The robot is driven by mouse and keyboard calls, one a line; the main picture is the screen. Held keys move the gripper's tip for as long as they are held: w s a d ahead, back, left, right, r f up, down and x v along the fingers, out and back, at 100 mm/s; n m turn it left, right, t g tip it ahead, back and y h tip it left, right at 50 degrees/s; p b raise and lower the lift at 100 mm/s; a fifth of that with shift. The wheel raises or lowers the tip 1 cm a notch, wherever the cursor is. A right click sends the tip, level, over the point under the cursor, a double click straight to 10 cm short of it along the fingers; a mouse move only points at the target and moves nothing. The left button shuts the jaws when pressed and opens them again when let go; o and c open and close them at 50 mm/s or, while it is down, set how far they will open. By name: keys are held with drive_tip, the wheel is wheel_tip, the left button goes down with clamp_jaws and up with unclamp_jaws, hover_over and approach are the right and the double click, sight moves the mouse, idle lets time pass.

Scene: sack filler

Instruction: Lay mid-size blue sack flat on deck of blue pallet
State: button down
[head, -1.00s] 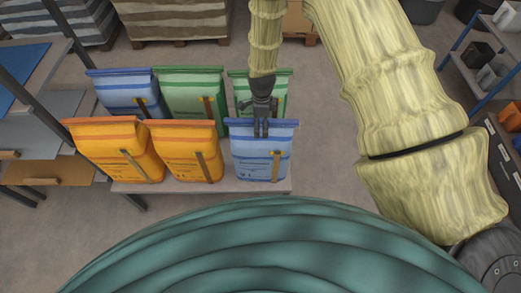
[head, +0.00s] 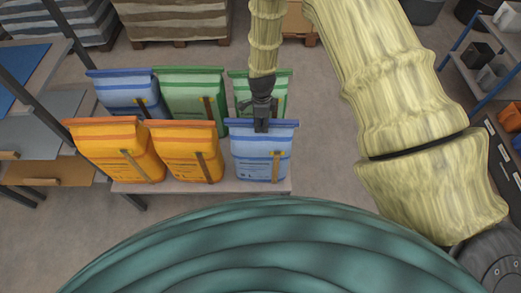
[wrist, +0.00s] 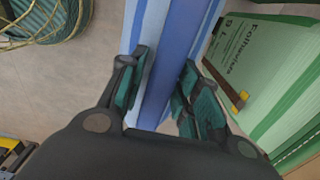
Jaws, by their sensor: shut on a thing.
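A blue sack (head: 262,155) with a light band and a brown and yellow strap stands upright at the front right of a low bench (head: 215,187). My gripper (head: 262,125) is over its top edge, with the fingers shut on the blue top band. In the wrist view the band of the blue sack (wrist: 170,45) runs between the two fingers of my gripper (wrist: 164,82). Another blue sack (head: 125,95) stands at the back left of the bench. I cannot make out a blue pallet for certain.
Two orange sacks (head: 115,150) (head: 187,152) stand left of the held sack. Two green sacks (head: 190,95) (head: 277,85) stand behind. A rack (head: 45,130) with a blue top surface is at left. A blue-framed shelf (head: 480,60) is at right.

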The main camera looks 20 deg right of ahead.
drive_tip(key=shift+r, duration=0.1)
idle(0.3)
drive_tip(key=shift+w+r+p, duration=0.1)
drive_tip(key=shift+r+p, duration=1.55)
drive_tip(key=shift+r, duration=1)
